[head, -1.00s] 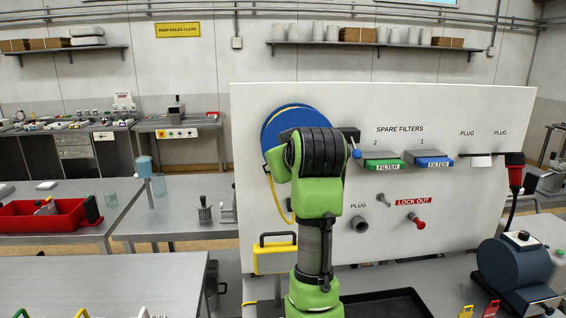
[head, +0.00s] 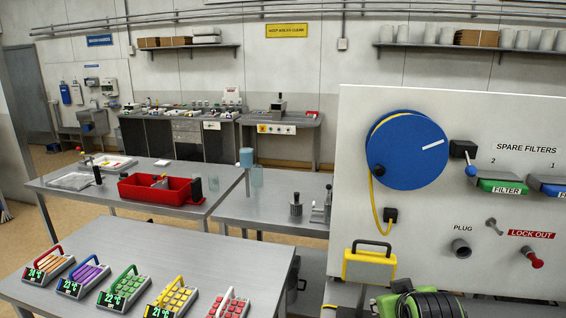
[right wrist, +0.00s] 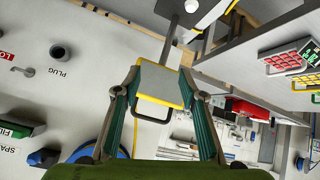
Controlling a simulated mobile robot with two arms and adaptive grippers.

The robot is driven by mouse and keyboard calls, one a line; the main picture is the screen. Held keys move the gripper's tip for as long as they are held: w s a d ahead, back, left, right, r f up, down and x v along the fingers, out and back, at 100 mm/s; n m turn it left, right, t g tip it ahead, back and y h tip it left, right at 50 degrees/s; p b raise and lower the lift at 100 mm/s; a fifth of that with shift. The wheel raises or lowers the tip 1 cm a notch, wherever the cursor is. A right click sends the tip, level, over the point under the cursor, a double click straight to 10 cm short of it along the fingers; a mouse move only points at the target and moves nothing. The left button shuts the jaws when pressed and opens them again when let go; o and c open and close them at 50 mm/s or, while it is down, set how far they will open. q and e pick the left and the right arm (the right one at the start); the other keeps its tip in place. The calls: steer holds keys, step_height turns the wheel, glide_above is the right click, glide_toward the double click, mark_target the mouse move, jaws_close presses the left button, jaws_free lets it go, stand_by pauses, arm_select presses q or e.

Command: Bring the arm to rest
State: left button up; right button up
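A green and black arm link of mine (head: 425,304) shows at the bottom edge of the head view, low in front of the white panel (head: 400,215). No gripper shows in the head view. In the right wrist view my right gripper (right wrist: 160,75) has its two fingers spread wide apart. A yellow-edged case with a handle (right wrist: 160,85) appears between the fingers. The same yellow case (head: 369,266) shows at the panel's lower left in the head view. I see no finger closed on it. My left gripper is out of view.
The panel carries a blue disc (head: 408,150), a filter slot (head: 502,187) and a red lock-out knob (head: 536,262). A grey table (head: 190,250) at the left bears several coloured block racks. A red tray (head: 160,190) sits on a table behind. Floor shows between tables.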

steer(key=s+a+f+g+y, duration=0.1)
steer(key=s+f+g, duration=0.1)
steer(key=s+f, duration=0.65)
steer(key=s+a+f+g, duration=0.15)
steer(key=s+f, duration=0.35)
steer(key=s, duration=0.6)
steer(key=s+a+f+g+y, duration=0.1)
steer(key=s+f+g, duration=0.1)
steer(key=s+f, duration=0.6)
steer(key=s+f+g+b, duration=0.15)
steer(key=f+b, duration=0.25)
steer(key=f, duration=1.2)
steer(key=s+f+b, duration=0.3)
steer(key=f+b, duration=0.1)
steer(key=f, duration=1.2)
steer(key=s+d+f+b, duration=0.1)
steer(key=s+f+b, duration=0.2)
steer(key=s+f, duration=0.5)
steer(key=s+d+f+g+b, duration=0.1)
steer(key=s+d+f+b, duration=0.1)
steer(key=s+f, duration=0.7)
step_height(320, 180, down, 6)
steer(key=shift+s+n+b, duration=0.3)
steer(key=shift+n+b, duration=0.1)
steer(key=shift+b, duration=0.1)
